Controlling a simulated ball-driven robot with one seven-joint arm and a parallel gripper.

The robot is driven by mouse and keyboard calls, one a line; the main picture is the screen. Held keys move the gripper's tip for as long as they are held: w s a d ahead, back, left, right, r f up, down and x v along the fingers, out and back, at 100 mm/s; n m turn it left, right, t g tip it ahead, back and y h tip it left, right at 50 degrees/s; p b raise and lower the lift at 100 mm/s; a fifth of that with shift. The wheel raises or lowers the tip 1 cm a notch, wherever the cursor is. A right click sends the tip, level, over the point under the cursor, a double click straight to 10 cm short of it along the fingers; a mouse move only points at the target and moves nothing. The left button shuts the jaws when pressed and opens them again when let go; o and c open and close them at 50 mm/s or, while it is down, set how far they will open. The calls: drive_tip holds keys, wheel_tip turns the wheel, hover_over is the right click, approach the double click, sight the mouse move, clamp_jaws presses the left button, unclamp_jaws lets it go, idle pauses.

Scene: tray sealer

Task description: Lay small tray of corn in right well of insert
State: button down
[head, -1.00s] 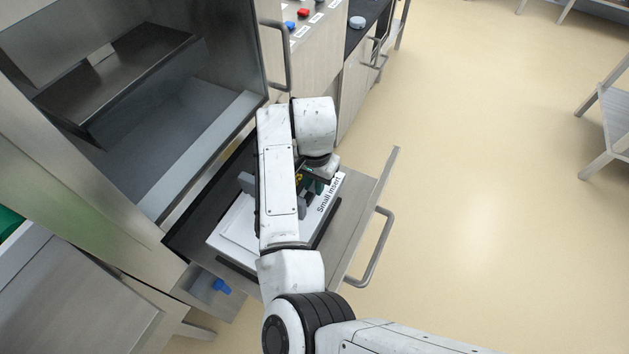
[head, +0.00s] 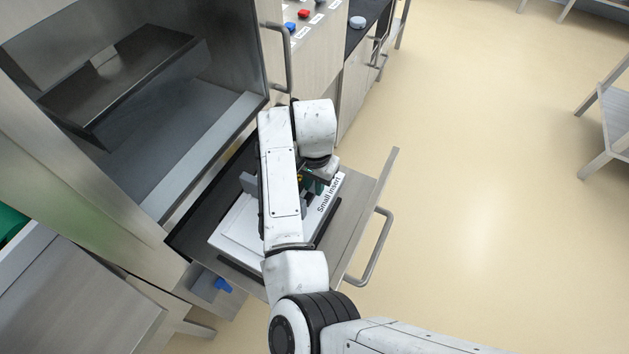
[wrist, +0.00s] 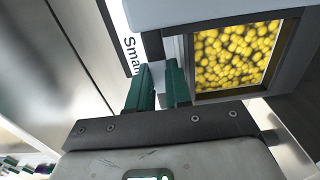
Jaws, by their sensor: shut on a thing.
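The small tray of corn (wrist: 232,98) fills the upper right of the wrist view, a grey-rimmed tray of yellow kernels. My gripper (wrist: 157,88) has green fingers shut on the tray's edge, left of the corn. In the head view my gripper (head: 318,184) is over the right part of the white insert (head: 232,238), beside its label "Small Insert". My arm covers most of the tray and the insert's middle there. The label strip also shows in the wrist view (wrist: 128,40). I cannot tell whether the tray touches the insert, and the right well is hidden.
The insert lies in a pulled-out drawer (head: 350,222) with a bar handle (head: 374,246) on the right. The sealer's open chamber (head: 190,130) stands behind at the left. A blue knob (head: 222,284) is below.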

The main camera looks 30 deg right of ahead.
idle(0.3)
drive_tip(key=c, duration=1)
unclamp_jaws()
drive_tip(key=shift+c, duration=0.2)
drive_tip(key=shift+c, duration=1.3)
drive_tip(key=shift+r+p, duration=3.55)
drive_tip(key=shift+p, duration=0.05)
drive_tip(key=shift+d, duration=0.1)
